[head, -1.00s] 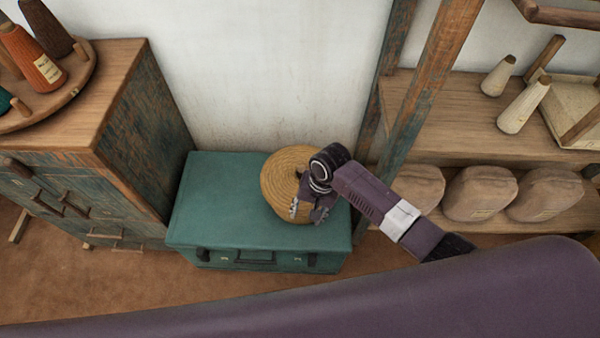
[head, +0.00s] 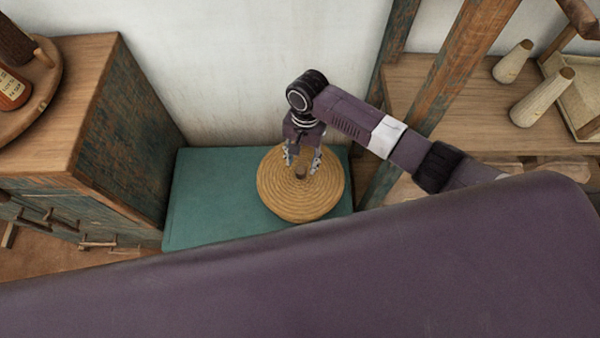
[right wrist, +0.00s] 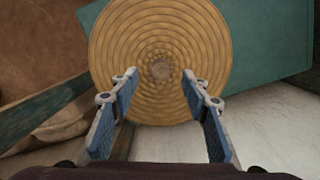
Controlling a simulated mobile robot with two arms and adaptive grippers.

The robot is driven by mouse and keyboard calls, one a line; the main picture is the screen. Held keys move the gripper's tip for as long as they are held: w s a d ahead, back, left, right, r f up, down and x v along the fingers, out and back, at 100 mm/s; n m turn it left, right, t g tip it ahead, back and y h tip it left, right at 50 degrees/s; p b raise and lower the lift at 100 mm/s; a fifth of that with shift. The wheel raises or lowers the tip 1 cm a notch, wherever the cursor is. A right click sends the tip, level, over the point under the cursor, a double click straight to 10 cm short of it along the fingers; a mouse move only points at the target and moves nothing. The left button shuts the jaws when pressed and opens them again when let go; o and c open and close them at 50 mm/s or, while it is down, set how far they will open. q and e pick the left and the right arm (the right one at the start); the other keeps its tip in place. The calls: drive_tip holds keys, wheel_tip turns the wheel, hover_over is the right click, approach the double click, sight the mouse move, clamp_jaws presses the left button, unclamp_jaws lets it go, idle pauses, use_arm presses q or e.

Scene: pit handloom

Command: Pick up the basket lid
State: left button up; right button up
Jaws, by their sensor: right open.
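The basket lid (head: 290,202) is a round, coiled straw disc with a small brown knob (head: 301,173) at its middle. It is over the right part of the green trunk (head: 205,210); I cannot tell what is under it. My right gripper (head: 302,168) is open, with its fingers pointing down on either side of the knob. In the right wrist view the lid (right wrist: 160,30) fills the upper middle, and the open fingers (right wrist: 158,78) reach over its lower part with the knob just beyond the tips. My left gripper is not in view.
A wooden cabinet (head: 130,150) with a round tray (head: 40,95) on top stands at the left. A wall is behind the trunk. A wooden post (head: 455,70) and a shelf (head: 470,110) with pale cones (head: 540,98) are at the right. The trunk's left top is clear.

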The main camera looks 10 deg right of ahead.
sight(300, 169)
drive_tip(key=f, duration=0.4)
drive_tip(key=shift+s+a, duration=0.15)
drive_tip(key=shift+s, duration=0.05)
drive_tip(key=shift+f, duration=0.45)
drive_tip(key=c, duration=0.5)
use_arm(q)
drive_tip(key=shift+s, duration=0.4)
use_arm(e)
clamp_jaws()
